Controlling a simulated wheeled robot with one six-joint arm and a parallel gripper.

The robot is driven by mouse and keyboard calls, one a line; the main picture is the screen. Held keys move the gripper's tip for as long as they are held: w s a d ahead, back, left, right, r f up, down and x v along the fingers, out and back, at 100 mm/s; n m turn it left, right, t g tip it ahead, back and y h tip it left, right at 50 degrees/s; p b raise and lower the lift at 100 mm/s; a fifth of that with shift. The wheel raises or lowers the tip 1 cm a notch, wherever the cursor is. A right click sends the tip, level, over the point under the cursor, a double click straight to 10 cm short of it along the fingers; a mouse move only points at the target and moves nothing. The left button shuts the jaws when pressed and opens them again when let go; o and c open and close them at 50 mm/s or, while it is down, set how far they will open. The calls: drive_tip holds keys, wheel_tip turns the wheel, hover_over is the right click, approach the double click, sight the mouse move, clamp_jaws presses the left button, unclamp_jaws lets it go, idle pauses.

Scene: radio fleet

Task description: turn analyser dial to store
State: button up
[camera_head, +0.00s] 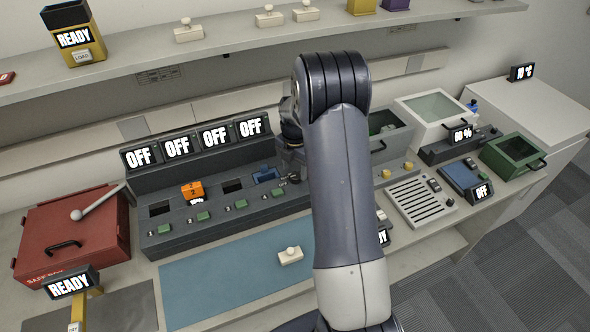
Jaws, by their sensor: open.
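My dark arm reaches up through the middle of the view and covers part of the bench. My gripper (291,179) shows just left of the arm, beside the right end of the charger rack. It is open, with nothing seen between its fingers. No dial marked as the analyser's can be made out, and no "store" mark is readable.
The charger rack (180,228) has several OFF displays, an orange battery (192,190) and a blue one (265,175). A red box (75,235) stands left. A blue mat (225,283) bears a white switch-like piece (290,255). A slotted panel (420,202) and green bin (513,154) stand right.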

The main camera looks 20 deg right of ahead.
sight(296, 178)
drive_tip(key=shift+f, duration=1.25)
drive_tip(key=shift+c, duration=0.3)
drive_tip(key=c, duration=0.9)
